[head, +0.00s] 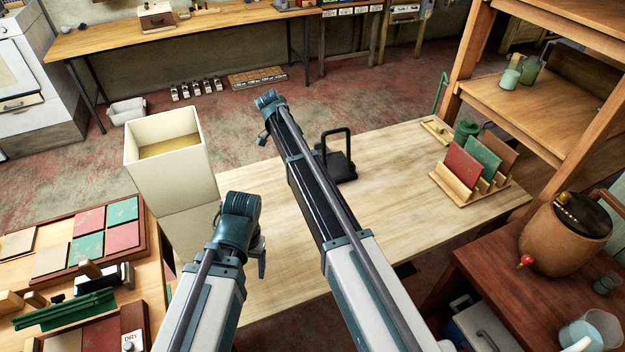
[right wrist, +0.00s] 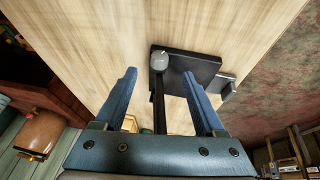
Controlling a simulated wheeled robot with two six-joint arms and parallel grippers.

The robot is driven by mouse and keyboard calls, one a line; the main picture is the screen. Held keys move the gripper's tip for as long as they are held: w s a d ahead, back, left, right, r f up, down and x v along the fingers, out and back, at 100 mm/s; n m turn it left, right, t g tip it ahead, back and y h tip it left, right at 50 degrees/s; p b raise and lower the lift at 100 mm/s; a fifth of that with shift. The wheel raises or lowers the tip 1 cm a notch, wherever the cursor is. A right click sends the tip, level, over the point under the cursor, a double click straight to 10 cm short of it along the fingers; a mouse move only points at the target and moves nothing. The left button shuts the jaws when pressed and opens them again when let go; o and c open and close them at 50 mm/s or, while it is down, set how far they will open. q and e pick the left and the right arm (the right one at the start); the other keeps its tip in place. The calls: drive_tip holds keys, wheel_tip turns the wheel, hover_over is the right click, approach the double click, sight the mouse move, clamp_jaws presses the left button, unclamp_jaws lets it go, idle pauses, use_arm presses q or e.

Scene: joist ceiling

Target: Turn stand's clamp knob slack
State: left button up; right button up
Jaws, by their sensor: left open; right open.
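The black stand (head: 341,166) is on the pale wooden table, just right of my right forearm in the head view. It has a flat base and an upright loop-like frame. In the right wrist view the black stand (right wrist: 190,70) lies ahead of my right gripper (right wrist: 158,73), whose blue fingers are open with nothing held. A rounded grey knob (right wrist: 160,61) shows between and just beyond the fingertips; I cannot tell the exact gap. A dark bar runs below it. My left gripper (head: 262,258) is open and empty, near the table's left side, away from the stand.
The pale table (head: 390,210) is mostly bare around the stand. A rack of coloured tiles (head: 470,190) stands at its right. A tall cream bin (head: 190,185) is beside its left edge. A wooden shelf unit (head: 545,100) rises at the right.

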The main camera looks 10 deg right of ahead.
use_arm(q)
wheel_tip(320, 180, down, 8)
drive_tip(key=b, duration=0.6)
drive_tip(key=shift+r, duration=0.2)
use_arm(e)
drive_tip(key=x, duration=0.8)
drive_tip(key=shift+f, duration=0.15)
